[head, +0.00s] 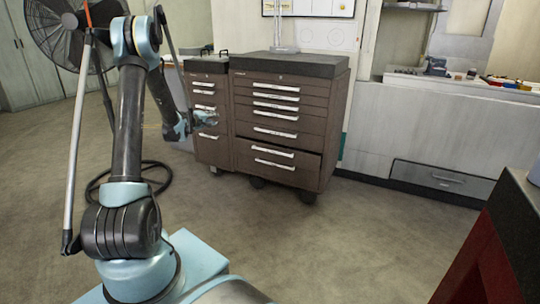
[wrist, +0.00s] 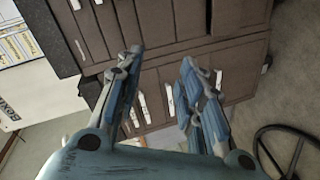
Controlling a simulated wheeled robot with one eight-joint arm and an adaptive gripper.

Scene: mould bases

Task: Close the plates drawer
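A brown tool cabinet (head: 240,110) with two columns of drawers and pale handles stands in the middle of the head view. Its wide bottom drawer (head: 280,168) sticks out a little, with a dark gap above its front. The other drawers look shut. No label for plates can be read. My gripper (head: 207,118) is in front of the narrow left column, seemingly apart from it. In the wrist view, my gripper (wrist: 162,60) has its two fingers spread with nothing between them. The cabinet front (wrist: 145,18) appears sideways beyond the fingers, which hide part of its handles.
A grey drawer (head: 440,178) sits low in the white counter (head: 450,130) on the right and looks shut. A fan (head: 62,30) stands at back left, its ring base on the floor. A red unit (head: 500,245) is at front right. The middle floor is clear.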

